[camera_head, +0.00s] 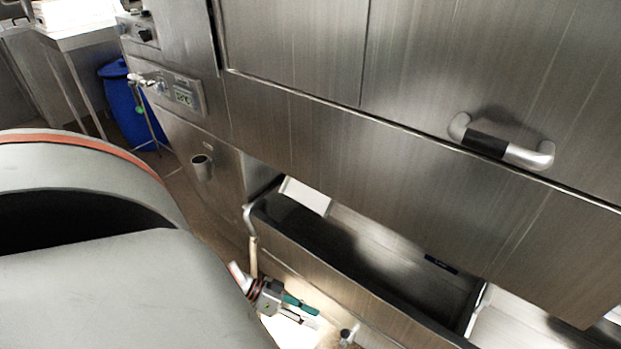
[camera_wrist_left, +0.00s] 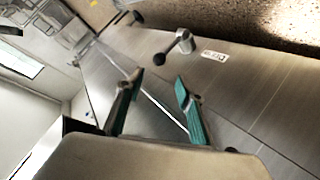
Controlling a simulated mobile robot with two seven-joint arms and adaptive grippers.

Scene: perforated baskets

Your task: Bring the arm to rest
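My left gripper (camera_head: 314,315) shows low in the head view, beside the front of an open steel drawer (camera_head: 335,285). In the left wrist view the two green-padded fingers of the left gripper (camera_wrist_left: 159,76) stand apart with nothing between them. A brushed steel panel and a knobbed handle (camera_wrist_left: 176,46) lie beyond the fingertips; I cannot tell how far away they are. My large grey arm link (camera_head: 110,290) fills the lower left of the head view and hides what is behind it. My right gripper is in neither view.
A steel cabinet front (camera_head: 320,130) with a bar handle (camera_head: 500,145) fills the upper right. A control panel (camera_head: 180,93) and a small cup-like fitting (camera_head: 202,167) are on its left part.

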